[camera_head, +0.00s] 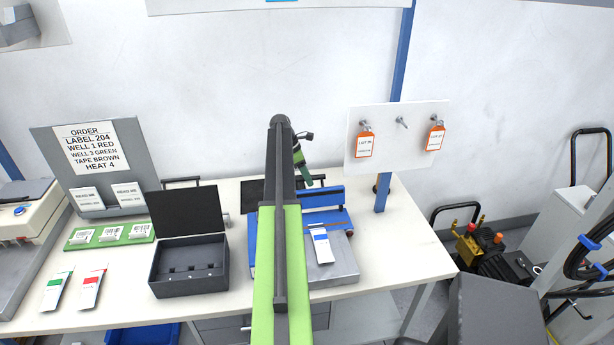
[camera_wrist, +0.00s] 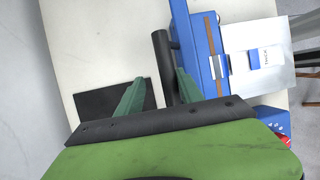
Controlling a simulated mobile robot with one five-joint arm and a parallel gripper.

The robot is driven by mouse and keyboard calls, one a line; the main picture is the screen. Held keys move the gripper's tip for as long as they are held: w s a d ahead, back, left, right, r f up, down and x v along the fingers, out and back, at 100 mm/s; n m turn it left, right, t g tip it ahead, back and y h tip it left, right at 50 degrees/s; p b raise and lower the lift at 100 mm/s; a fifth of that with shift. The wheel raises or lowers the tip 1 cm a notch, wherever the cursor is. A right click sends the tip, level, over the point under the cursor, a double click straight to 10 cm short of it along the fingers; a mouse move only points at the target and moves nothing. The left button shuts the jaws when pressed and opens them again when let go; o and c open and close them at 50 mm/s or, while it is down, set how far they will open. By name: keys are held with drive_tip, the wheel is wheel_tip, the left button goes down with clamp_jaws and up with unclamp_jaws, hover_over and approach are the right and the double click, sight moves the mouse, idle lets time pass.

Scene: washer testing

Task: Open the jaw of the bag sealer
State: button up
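The bag sealer has a blue body with a grey plate (camera_head: 343,262). Its blue jaw (camera_head: 322,197) stands along the back of the plate, and it also shows in the wrist view (camera_wrist: 184,38). A brown strip (camera_wrist: 211,40) is visible beside the jaw; the jaw looks raised, but I cannot tell how far. A black bar handle (camera_wrist: 161,52) sits on the jaw's back side. My gripper (camera_wrist: 160,78) is open, its green fingers on either side of the handle in the wrist view. I cannot tell whether they touch it. In the head view my arm hides part of the sealer.
A white packet with a blue band (camera_head: 322,246) lies on the sealer's plate. A black flat mat (camera_wrist: 100,102) lies beside the handle. An open black box (camera_head: 190,278) stands left of the sealer. A blue post (camera_head: 389,150) and a tag board (camera_head: 400,148) stand behind right.

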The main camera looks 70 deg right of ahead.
drive_tip(key=p+v, duration=1.6)
drive_tip(key=v, duration=0.1)
drive_tip(key=shift+r, duration=0.15)
drive_tip(key=shift+w, duration=0.15)
